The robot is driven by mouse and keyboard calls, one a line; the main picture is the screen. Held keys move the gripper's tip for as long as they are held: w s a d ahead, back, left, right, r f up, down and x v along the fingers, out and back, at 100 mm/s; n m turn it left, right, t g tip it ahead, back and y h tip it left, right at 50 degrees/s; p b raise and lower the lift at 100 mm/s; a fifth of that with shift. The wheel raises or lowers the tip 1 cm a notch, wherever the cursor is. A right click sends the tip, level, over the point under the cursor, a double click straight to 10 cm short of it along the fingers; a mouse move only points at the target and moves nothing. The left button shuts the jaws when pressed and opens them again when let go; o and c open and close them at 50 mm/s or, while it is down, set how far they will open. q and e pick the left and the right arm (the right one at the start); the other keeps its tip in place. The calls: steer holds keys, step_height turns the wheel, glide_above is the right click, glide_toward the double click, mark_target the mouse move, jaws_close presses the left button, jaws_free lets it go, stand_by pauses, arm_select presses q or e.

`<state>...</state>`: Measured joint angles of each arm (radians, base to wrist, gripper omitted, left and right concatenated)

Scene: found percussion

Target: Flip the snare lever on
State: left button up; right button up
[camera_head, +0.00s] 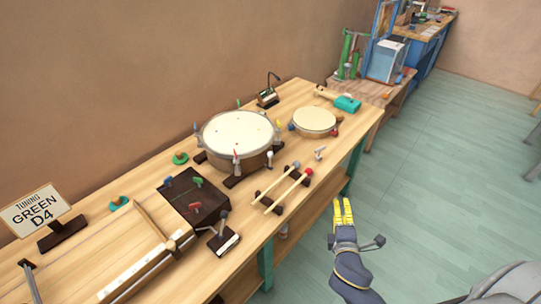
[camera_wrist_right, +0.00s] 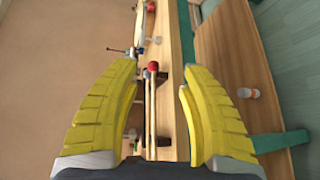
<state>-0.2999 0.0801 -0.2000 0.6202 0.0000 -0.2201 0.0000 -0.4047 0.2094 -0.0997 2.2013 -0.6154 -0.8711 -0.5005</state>
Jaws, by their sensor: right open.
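The large drum (camera_head: 240,131) with a pale head stands on dark supports at the middle of the bench. Colored knobs and fittings surround its rim. A small red-tipped upright piece (camera_head: 236,160) shows on its front side; I cannot tell for sure whether this is the snare lever or how it is set. My right gripper (camera_head: 343,203) is open and empty, off the bench's front edge and right of the drum, apart from it. In the right wrist view its yellow fingers (camera_wrist_right: 158,74) are spread, with mallets visible beyond them. My left gripper is out of view.
Two mallets (camera_head: 283,189) rest on dark blocks near the bench's front edge. A smaller drum (camera_head: 314,122) and a teal-headed mallet (camera_head: 347,103) lie farther right. A dark box (camera_head: 196,203) and a tuning sign (camera_head: 36,211) are left. Open floor (camera_head: 430,180) lies right.

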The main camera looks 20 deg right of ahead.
steer(key=w+r+n+t+y, duration=0.2)
steer(key=w+r+n+t, duration=0.15)
steer(key=w+n, duration=0.2)
steer(key=n+y, duration=1.1)
steer(key=n, duration=1)
glide_toward(272, 156)
steer(key=shift+n+g, duration=0.25)
steer(key=shift+g, duration=0.2)
steer(key=x, duration=1.1)
steer(key=shift+d+r, duration=0.1)
steer(key=shift+r, duration=0.2)
steer(key=shift+c, duration=0.4)
